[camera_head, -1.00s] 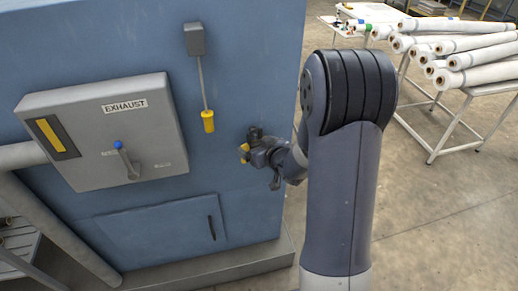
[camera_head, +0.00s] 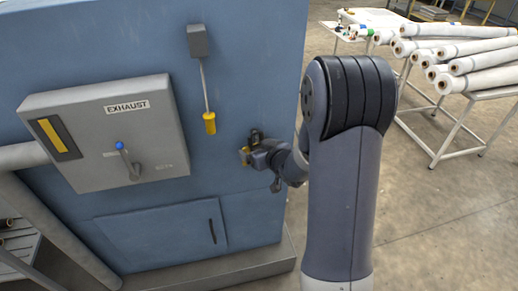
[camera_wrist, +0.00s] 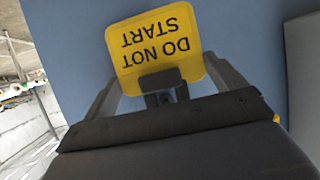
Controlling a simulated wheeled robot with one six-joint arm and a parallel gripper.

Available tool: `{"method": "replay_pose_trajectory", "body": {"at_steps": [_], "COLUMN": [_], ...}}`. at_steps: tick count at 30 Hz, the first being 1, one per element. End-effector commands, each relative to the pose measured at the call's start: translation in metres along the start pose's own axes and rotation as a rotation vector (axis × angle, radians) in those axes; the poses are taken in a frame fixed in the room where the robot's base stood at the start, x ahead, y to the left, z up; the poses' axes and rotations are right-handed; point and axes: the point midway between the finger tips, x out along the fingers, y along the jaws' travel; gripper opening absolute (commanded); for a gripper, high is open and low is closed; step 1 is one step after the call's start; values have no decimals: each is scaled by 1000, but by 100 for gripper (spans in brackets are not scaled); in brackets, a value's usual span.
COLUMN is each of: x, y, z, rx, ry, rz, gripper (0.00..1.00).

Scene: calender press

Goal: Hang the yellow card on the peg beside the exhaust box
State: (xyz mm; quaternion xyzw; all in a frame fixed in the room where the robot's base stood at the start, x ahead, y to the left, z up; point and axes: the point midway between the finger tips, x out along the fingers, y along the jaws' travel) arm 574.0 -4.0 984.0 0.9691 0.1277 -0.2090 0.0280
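The yellow card (camera_wrist: 160,42) reads "DO NOT START" upside down in the wrist view, in front of blue wall. My gripper (camera_wrist: 163,88) is shut on the card's near edge, with dark pads overlapping it. In the head view my gripper (camera_head: 256,150) is close to the blue machine face, right of the exhaust box (camera_head: 105,135). Only a small part of the card (camera_head: 244,156) shows there. I cannot make out the peg for certain; a small dark shape just above the card may be it or part of my gripper. Contact with the wall cannot be told.
A yellow-ended pull (camera_head: 209,122) hangs from a grey block up and left of my gripper. The exhaust box has a blue-knobbed lever (camera_head: 126,160). A low panel with a handle (camera_head: 160,238) is below. White rolls (camera_head: 480,60) lie on a table at right.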

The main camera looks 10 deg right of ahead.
Motion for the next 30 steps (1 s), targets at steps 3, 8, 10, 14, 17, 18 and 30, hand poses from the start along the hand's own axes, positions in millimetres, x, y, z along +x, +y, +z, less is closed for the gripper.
{"method": "replay_pose_trajectory", "body": {"at_steps": [3, 8, 10, 14, 17, 18, 30], "x": [1, 1, 1, 0, -6, -10, -78], "y": [0, 1, 1, 1, 2, 2, 0], "z": [2, 2, 2, 2, 2, 2, -1], "rx": [2, 3, 3, 3, 3, 3, 0], "ry": [-5, -5, -5, -5, -3, -3, 3], "rz": [1, 2, 2, 3, 4, 4, 4], "gripper": [100, 100, 100, 100, 100, 100, 100]}}
